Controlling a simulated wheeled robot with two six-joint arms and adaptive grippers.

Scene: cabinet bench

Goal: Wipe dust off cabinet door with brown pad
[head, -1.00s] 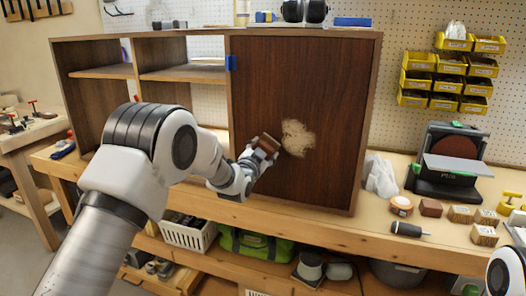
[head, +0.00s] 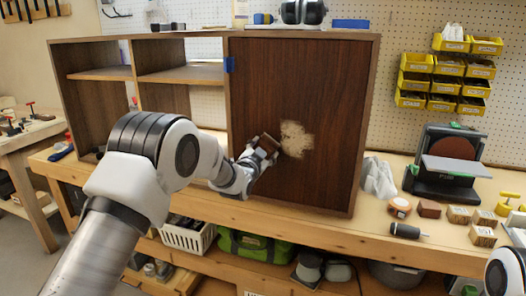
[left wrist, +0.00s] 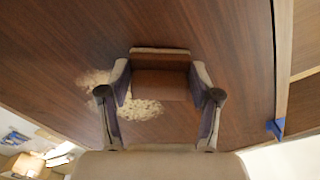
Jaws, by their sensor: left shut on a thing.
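The dark brown cabinet door (head: 300,85) stands upright on the bench, with a pale patch of dust (head: 296,139) near its middle. The dust (left wrist: 140,108) also shows in the left wrist view, partly behind my fingers. My left gripper (head: 262,152) is shut on the brown pad (head: 269,142), at the left edge of the dust. In the left wrist view the pad (left wrist: 160,84) sits between the two fingertips, facing the door. I cannot tell whether it touches the door. My right gripper is not in view; only a bit of my right arm shows at the lower right.
Blue tape (head: 230,65) is on the door's left edge. Open shelves (head: 180,74) are left of the door.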

